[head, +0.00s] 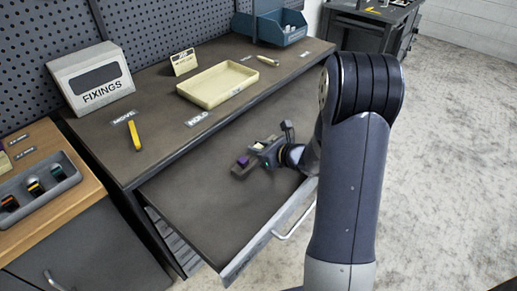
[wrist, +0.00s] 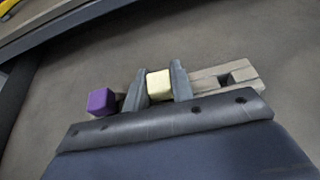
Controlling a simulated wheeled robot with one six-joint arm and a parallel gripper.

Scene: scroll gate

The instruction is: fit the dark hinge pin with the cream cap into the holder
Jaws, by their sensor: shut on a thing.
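The cream cap (wrist: 159,84) of the dark hinge pin sits between the two fingers of my gripper (wrist: 159,86). The pin's shaft is hidden below the cap. In the head view, my gripper (head: 260,148) is low in the open drawer with the cream cap showing small. A brownish block with a square hole (wrist: 242,79), which looks like the holder, shows just right of the fingers. A purple cube-shaped cap (wrist: 101,102) stands just left of the fingers. I cannot tell whether the pin is in the block or just above it.
The open drawer (head: 205,215) is otherwise bare. The bench above bears a cream tray (head: 217,84), a yellow tool (head: 134,134), a FIXINGS box (head: 92,78) and a blue bin (head: 270,28). A grey tray (head: 38,190) with several capped pins lies on the left wooden bench.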

